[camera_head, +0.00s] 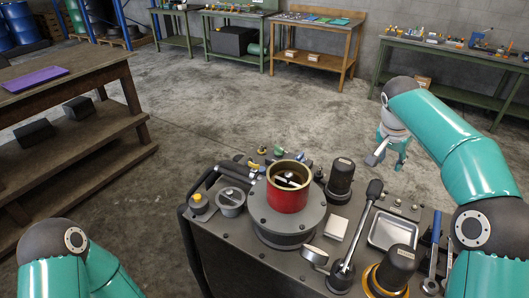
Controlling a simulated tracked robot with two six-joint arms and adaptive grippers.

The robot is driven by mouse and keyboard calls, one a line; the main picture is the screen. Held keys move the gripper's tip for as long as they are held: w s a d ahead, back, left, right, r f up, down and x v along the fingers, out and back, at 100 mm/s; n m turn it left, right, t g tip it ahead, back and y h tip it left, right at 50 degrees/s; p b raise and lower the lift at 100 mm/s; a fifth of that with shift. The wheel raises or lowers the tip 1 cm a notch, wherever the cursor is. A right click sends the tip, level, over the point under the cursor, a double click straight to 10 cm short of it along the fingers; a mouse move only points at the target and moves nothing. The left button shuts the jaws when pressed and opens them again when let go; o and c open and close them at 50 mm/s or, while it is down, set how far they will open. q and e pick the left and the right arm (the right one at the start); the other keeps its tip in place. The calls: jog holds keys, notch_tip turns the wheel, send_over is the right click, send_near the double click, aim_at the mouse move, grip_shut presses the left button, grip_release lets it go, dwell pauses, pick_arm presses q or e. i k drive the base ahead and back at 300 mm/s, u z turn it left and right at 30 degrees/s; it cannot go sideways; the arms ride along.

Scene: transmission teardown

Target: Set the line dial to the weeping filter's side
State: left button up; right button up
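A black cylinder (341,178), possibly a filter, stands upright at the bench's back, right of the red cylinder. A second black cylinder (398,266) stands at the front right, with a yellow-orange ring around its base. I cannot tell from here which one weeps. A small round disc (315,255) sits beside the foot of a black-knobbed lever (357,232); I cannot tell whether either is the line dial. My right gripper (388,163) hangs above the bench's back right edge, fingers apart and empty, touching nothing. My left arm shows at bottom left; its gripper is out of view.
A red cylinder with a gold rim (287,196) stands mid-bench on a grey round housing. A wooden table (90,62) is at left. Floor behind is clear.

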aim_at(300, 158)
jog(key=u, duration=0.6)
jog(key=i, duration=0.4)
jog(key=z, duration=0.15)
jog(key=k, duration=0.9)
jog(key=u, duration=0.15)
jog(key=i, duration=0.9)
jog(key=z, duration=0.05)
